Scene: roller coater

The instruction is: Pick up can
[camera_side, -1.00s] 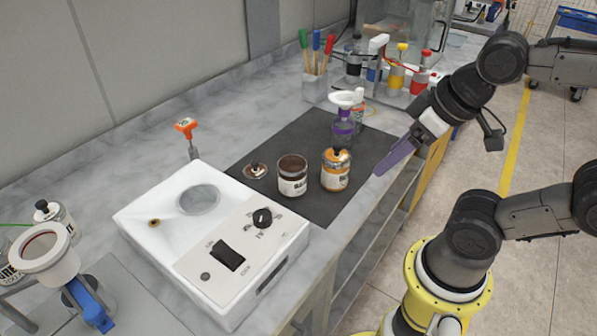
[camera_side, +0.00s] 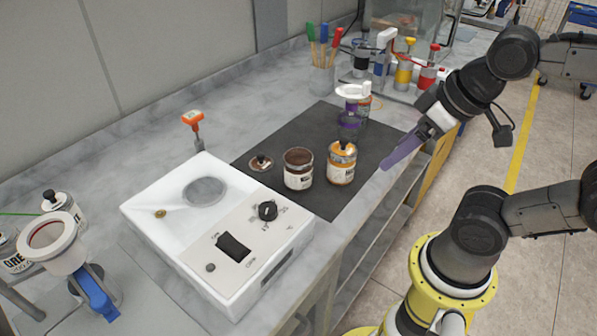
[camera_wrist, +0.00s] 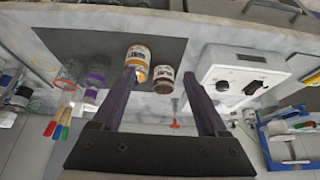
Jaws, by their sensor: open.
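Two cans stand upright on the dark mat (camera_side: 335,205). The open can (camera_wrist: 163,78) shows between the fingers, further off.
A white machine (camera_side: 220,230) with a knob and switch stands left of the cans. A loose lid (camera_side: 261,162) lies on the mat. Brushes in a holder (camera_side: 321,75) and coloured bottles (camera_side: 405,68) stand at the back.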

